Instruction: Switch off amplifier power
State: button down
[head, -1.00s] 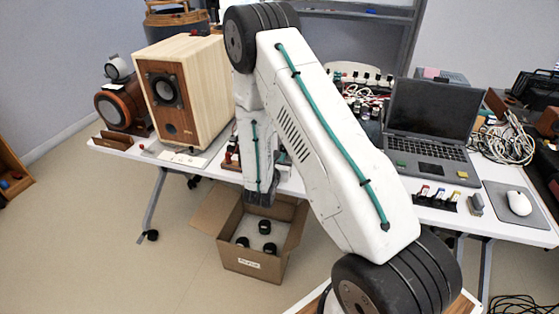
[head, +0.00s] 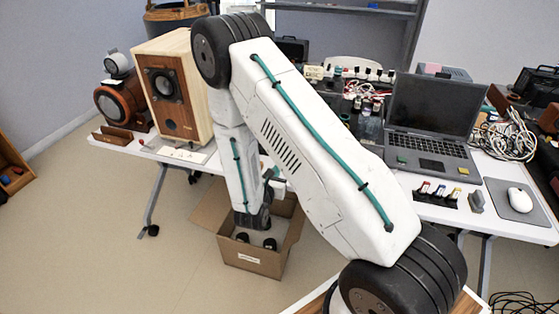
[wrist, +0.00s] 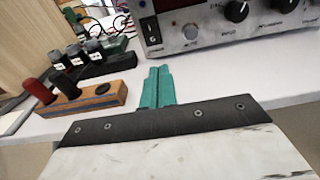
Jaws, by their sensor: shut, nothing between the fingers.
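The amplifier (wrist: 212,40) shows in the wrist view at the top right, with a worn silver front. A black switch (wrist: 150,29) sits at its left end, with a round grey button and black knobs to the right. Which way the switch is set is too small to tell. My gripper (wrist: 158,70) has teal fingers that are shut together and empty. The fingertips are below and close to the amplifier's left end, apart from the switch in the picture. In the head view my arm covers much of the table's middle, and I cannot make out the amplifier's front.
A wooden block (wrist: 88,99) with red and black plugs and a dark strip of capped jars (wrist: 93,66) lie left of the fingers. The head view shows a wooden speaker (head: 178,88), a laptop (head: 432,120) and an open cardboard box (head: 252,258) on the floor.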

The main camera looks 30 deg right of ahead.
jog(key=v, duration=0.6)
jog(key=shift+a+f, duration=0.3)
jog(key=shift+f, duration=0.35)
jog(key=s+d+r+m+g, duration=0.4)
jog(key=s+r+m+g, duration=0.9)
jog(key=s+m+g, duration=0.15)
jog(key=s+a+r+m+t+y, duration=0.2)
jog(key=s+a+r+m+y, duration=0.3)
jog(key=r, duration=0.4)
jog(key=s+a+r+m+t+y, duration=0.3)
jog(key=s+r+m+y, duration=0.3)
jog(key=s+r+y, duration=0.2)
jog(key=shift+a+r, duration=0.9)
jog(key=shift+r, duration=0.35)
